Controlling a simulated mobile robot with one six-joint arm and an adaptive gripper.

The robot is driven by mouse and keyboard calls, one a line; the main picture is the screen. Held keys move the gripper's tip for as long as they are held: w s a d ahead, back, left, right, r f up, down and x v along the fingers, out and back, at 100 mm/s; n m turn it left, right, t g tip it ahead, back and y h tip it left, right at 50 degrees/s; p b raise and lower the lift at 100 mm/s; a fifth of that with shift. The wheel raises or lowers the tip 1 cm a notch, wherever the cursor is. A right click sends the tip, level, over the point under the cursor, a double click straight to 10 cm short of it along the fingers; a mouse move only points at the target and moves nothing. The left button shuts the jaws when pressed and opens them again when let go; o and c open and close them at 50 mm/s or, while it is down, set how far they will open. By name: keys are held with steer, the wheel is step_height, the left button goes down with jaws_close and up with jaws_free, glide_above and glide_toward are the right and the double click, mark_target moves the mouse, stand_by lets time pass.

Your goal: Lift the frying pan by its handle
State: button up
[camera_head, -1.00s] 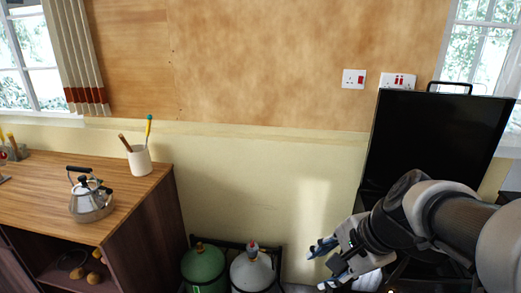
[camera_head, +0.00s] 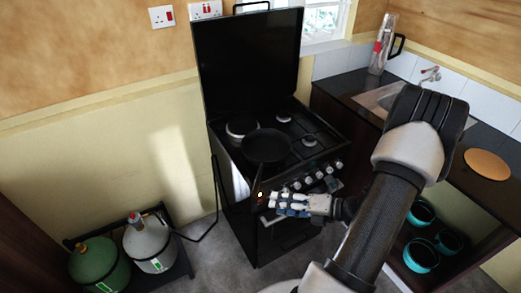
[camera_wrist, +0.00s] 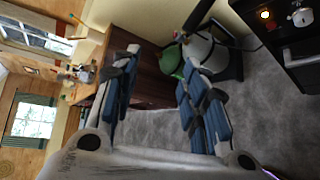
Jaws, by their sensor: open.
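The black frying pan (camera_head: 267,146) sits on the front left of the black stove's hob (camera_head: 296,152) in the head view. Its dark handle (camera_head: 258,178) points toward the front edge, and its end is hard to make out. My gripper (camera_head: 270,204) is in front of the stove's control panel, a little below and right of the handle, with its fingers pointing left. In the wrist view my gripper (camera_wrist: 158,70) has its blue-padded fingers spread apart with nothing between them. The pan does not show in the wrist view.
The stove's raised black lid (camera_head: 247,62) stands behind the hob. Knobs (camera_head: 318,176) line its front. Green (camera_head: 100,266) and grey (camera_head: 150,243) gas bottles stand at left. A sink counter (camera_head: 350,98) is at right, with teal pots (camera_head: 421,255) below. Floor between bottles and stove is clear.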

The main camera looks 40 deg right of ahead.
steer(key=s+d+f+m+t+h+p, duration=0.1)
steer(key=s+d+f+m+t+h, duration=0.2)
steer(key=m, duration=0.4)
steer(key=d+f+b+x, duration=0.1)
steer(key=d+b+x, duration=0.1)
steer(key=x, duration=1.3)
steer(key=shift+w+a+g+h+b, duration=0.15)
steer(key=shift+w+g+h+b, duration=0.15)
steer(key=shift+w+h+b, duration=0.15)
steer(key=shift+f, duration=0.1)
jaws_close()
